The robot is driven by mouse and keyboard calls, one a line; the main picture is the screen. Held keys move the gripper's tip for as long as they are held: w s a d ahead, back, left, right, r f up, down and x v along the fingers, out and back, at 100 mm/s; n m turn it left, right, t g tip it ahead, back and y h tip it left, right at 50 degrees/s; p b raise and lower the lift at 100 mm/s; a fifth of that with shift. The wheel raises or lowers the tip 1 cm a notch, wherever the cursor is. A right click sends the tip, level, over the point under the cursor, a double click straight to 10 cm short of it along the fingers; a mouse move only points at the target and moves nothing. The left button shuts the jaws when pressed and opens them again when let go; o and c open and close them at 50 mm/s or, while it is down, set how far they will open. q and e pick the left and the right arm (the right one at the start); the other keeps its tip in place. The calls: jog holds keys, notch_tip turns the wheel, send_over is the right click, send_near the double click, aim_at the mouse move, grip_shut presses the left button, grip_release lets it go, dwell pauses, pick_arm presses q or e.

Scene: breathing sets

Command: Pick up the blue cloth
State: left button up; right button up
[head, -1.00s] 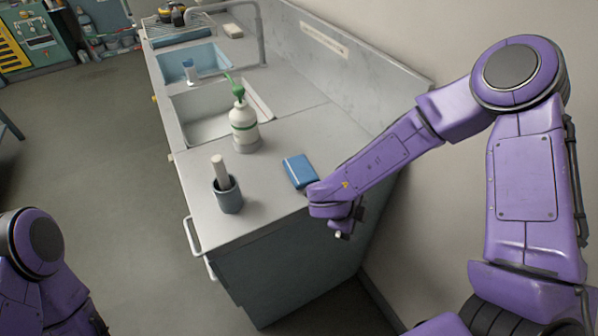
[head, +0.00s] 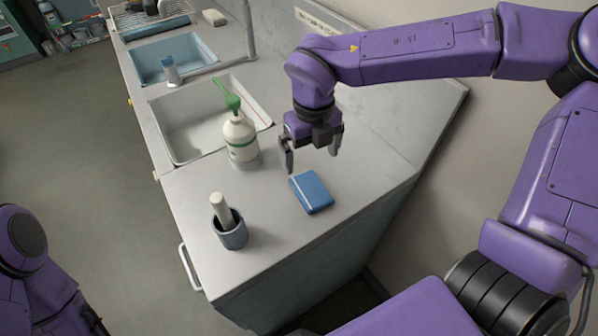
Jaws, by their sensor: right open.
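The blue cloth (head: 312,192), a folded rectangular pad with a pale stripe along one side, lies on the grey counter (head: 275,245) near its right end. My right gripper (head: 311,158) is open and empty. It points down above and just behind the cloth, with its two fingers spread left and right. It looks apart from the cloth. My left arm shows at the lower left edge, but its gripper is out of the picture.
A white pump bottle with a green top (head: 241,139) stands left of my right gripper. A grey cup holding a white stick (head: 231,230) stands near the front edge. A white sink (head: 189,130) and a blue sink (head: 148,66) lie farther back. A wall rises at right.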

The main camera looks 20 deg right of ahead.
aim_at(311, 188)
jog(key=f, duration=0.3)
jog(key=f+p, duration=0.1)
jog(key=f, duration=0.3)
jog(key=s+f+p, duration=0.1)
jog(key=f, duration=0.2)
jog(key=shift+f, duration=0.15)
pick_arm(q)
notch_tip(311, 188, up, 2)
jog(key=shift+w+r, duration=0.1)
jog(key=shift+w, duration=0.05)
pick_arm(e)
jog(key=c, duration=1.1)
